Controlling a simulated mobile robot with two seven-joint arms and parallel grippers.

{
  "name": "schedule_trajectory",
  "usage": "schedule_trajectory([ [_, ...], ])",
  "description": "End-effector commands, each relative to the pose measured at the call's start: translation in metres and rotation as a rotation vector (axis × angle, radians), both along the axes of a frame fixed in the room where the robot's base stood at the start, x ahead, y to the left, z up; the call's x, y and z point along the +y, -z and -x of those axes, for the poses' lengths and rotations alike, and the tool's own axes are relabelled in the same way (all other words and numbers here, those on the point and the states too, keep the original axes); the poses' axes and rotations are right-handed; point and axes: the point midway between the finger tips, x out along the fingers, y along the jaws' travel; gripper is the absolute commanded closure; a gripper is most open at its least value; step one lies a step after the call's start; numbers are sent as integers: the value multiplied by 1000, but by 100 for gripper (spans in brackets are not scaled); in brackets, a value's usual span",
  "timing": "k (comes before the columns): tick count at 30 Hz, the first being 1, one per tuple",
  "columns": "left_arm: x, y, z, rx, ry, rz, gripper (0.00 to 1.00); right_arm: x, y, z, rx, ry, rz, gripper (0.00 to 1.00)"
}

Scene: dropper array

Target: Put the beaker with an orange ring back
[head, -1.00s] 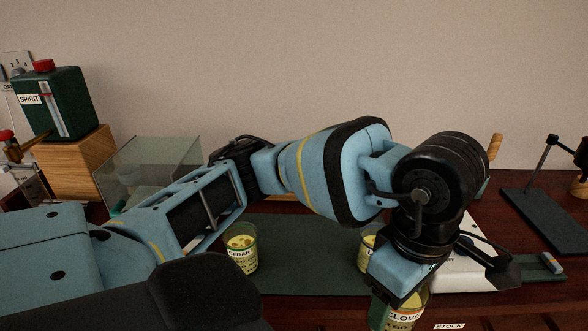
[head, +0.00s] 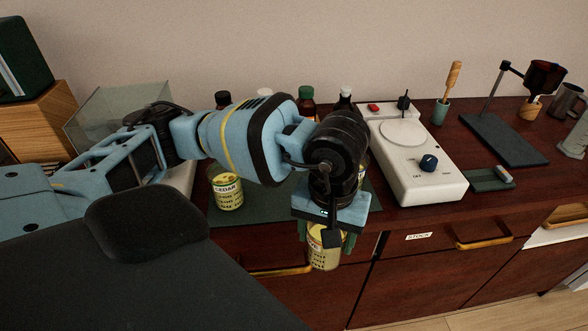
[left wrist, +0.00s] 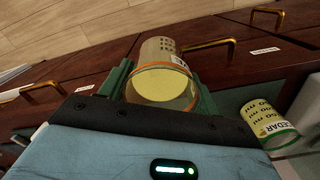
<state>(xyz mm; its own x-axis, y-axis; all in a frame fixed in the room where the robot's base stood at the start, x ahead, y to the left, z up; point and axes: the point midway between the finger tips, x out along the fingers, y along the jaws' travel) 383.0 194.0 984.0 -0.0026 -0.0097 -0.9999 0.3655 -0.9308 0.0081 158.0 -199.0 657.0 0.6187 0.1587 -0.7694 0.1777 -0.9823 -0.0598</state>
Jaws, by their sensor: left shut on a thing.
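My left gripper (head: 325,240) is shut on a clear beaker (head: 325,257) with pale yellow contents, at the counter's front edge and in front of the drawers. In the left wrist view the same beaker (left wrist: 161,84) sits between the green fingers, with a thin orange ring showing around it. Its label cannot be read now. A second beaker, labelled CEDAR (head: 227,192), stands upright on the dark green mat (head: 255,213), left of the gripper; it also shows in the left wrist view (left wrist: 268,125). My arm hides much of the mat. My right gripper is out of view.
A white stirrer plate device (head: 420,175) stands right of the mat. Beyond it are a black stand (head: 505,140) and a brush in a cup (head: 440,112). Bottles (head: 305,100) stand behind my arm. A glass box (head: 110,115) is at the left. Drawers with brass handles (head: 483,241) lie below.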

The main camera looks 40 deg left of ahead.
Motion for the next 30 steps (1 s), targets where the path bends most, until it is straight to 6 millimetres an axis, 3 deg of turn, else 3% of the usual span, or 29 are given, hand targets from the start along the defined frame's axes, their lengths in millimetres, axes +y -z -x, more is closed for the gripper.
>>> schedule_trajectory([
  [6, 13, 17, 2, -3, 229, -6, 74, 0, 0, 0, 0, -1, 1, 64],
  [12, 19, 25, 3, -5, 348, -8, 74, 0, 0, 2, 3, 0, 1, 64],
  [30, 20, 27, 3, -5, 375, -8, 74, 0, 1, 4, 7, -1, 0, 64],
])
